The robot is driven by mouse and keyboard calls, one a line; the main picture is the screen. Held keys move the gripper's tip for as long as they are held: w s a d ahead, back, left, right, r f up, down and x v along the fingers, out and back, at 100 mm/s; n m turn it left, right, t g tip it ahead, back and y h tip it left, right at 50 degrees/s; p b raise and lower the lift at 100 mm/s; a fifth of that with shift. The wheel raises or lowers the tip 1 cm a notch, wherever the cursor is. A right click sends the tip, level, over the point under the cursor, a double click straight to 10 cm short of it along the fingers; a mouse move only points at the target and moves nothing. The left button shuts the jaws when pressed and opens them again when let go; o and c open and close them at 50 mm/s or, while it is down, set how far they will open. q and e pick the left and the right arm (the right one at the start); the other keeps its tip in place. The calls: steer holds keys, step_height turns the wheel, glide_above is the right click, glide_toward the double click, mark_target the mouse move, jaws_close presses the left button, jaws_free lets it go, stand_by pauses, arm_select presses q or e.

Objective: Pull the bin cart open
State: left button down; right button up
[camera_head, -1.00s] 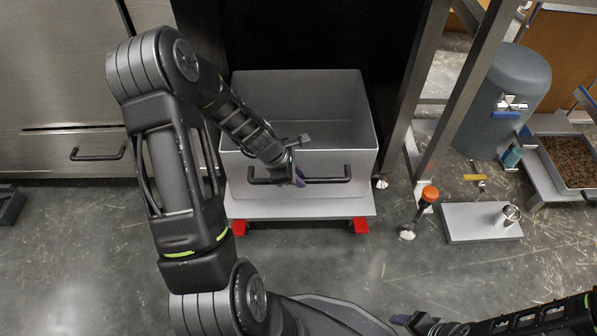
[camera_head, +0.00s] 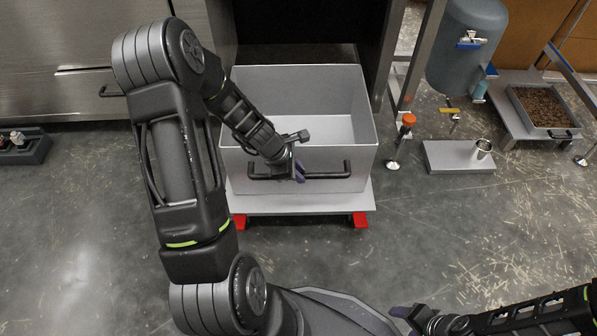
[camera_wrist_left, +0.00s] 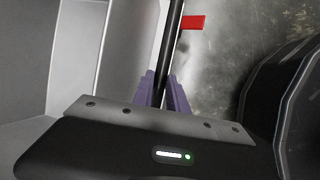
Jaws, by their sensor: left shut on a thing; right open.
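The bin cart (camera_head: 340,160) is a light grey open-topped bin on a flat base with red feet at its front corners. It stands partly out of the dark bay under the counter, and its inside looks empty. A black bar handle (camera_head: 330,175) runs across its front. My left gripper (camera_head: 298,176) is shut on the handle near its middle. In the left wrist view the purple fingers (camera_wrist_left: 163,92) sit on both sides of the black bar (camera_wrist_left: 172,45). My right gripper (camera_head: 400,318) is open and empty at the bottom edge, away from the cart.
A metal leg with an orange-topped post (camera_head: 407,120) stands right of the cart. Beyond it are a grey plate (camera_head: 445,157) with a metal cup (camera_head: 483,148), a blue-grey tank (camera_head: 465,45) and a tray of brown bits (camera_head: 545,125).

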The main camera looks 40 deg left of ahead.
arm_select(q)
steer(key=shift+s+d, duration=0.15)
steer(key=shift+s, duration=0.05)
steer(key=c, duration=1.3)
jaws_free()
steer(key=p+v, duration=0.3)
steer(key=v, duration=0.4)
steer(key=shift+s+r+p, duration=0.1)
steer(key=shift+r+p, duration=0.25)
steer(key=shift+r, duration=0.05)
